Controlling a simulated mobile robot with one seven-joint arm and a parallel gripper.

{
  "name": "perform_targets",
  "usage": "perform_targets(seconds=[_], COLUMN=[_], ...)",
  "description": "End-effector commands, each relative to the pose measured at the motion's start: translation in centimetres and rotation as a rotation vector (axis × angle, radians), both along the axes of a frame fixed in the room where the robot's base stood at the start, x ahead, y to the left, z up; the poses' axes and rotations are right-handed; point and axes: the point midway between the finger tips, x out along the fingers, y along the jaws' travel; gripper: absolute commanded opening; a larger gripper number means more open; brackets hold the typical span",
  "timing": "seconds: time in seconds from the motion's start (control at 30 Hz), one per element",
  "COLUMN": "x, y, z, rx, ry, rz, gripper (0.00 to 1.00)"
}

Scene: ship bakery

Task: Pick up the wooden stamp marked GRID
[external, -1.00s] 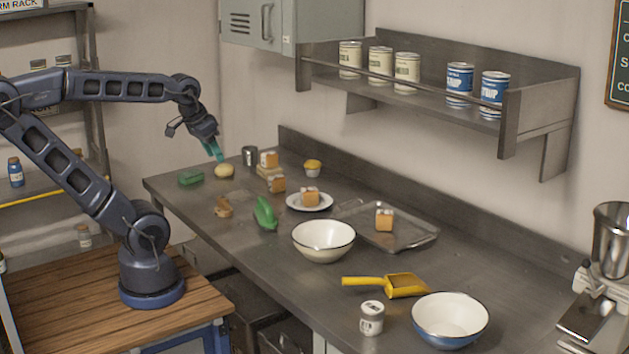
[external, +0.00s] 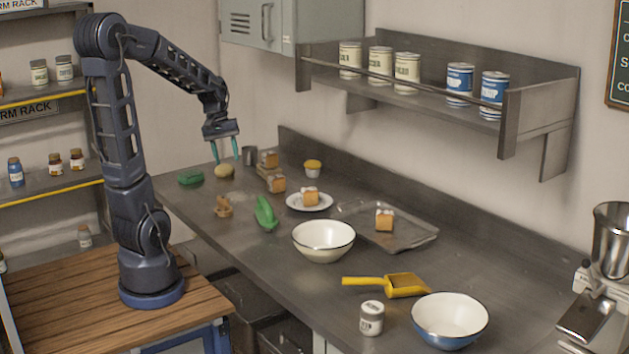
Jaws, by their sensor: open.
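A small brown wooden piece (external: 223,207), which looks like a knobbed stamp, stands on the left part of the steel counter. Its marking is too small to read, so I cannot confirm GRID. My gripper (external: 227,160) points down with its two teal fingers apart and nothing between them. It is in the air near the counter's far left end, and in the picture its fingertips are just above a round pale bun (external: 225,171). The wooden piece is lower in the picture than the fingers, with a gap between.
A green block (external: 191,177) lies left of the bun. A metal cup (external: 249,155) and small cakes (external: 277,184) stand to the right. A green scoop-like object (external: 265,213) lies close right of the wooden piece. A white bowl (external: 323,250) and a metal tray (external: 419,240) are farther right.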

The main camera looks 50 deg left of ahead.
Motion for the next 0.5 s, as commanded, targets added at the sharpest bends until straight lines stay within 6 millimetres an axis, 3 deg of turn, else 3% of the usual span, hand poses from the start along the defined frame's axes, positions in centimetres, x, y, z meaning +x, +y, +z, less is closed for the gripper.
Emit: perform_targets(seconds=[0.3, 0.5], x=[1.7, 1.8], y=[7.6, 11.5], z=[-5.3, -8.3], rx=[-0.139, -0.206], ry=[0.142, 0.212], rz=[0.371, 0.555], gripper=[0.45, 0.45])
